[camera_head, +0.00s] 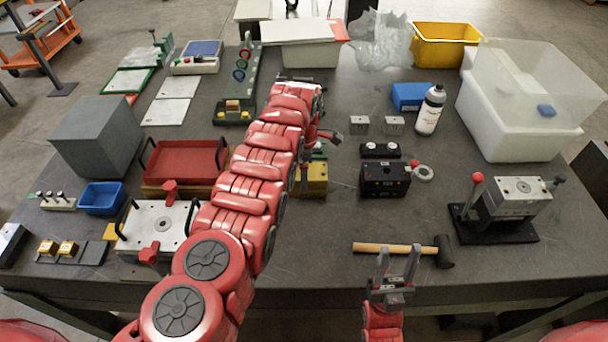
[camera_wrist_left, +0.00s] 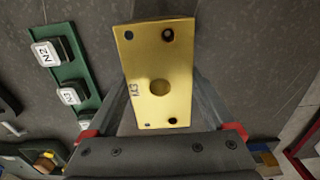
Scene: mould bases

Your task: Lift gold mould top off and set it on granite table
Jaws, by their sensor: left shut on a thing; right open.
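The gold mould top (camera_wrist_left: 160,75) is a yellow block marked K3, with holes near its corners and a round recess in the middle. My left gripper (camera_wrist_left: 160,95) is shut on it, one finger along each side. In the head view a gold block (camera_head: 317,178) shows at the table's middle, partly hidden by my left arm. I cannot tell how far the held piece is above what lies under it. The dark granite table (camera_head: 320,255) has bare surface in front of it. My right gripper (camera_head: 398,256) is open and empty near the front edge.
A mallet (camera_head: 395,248) lies just beyond my right gripper. A black mould block (camera_head: 385,180) stands right of the gold block, a red tray (camera_head: 185,162) left. A green rack (camera_wrist_left: 75,70) with labelled blocks is beside the gold piece. The front middle is clear.

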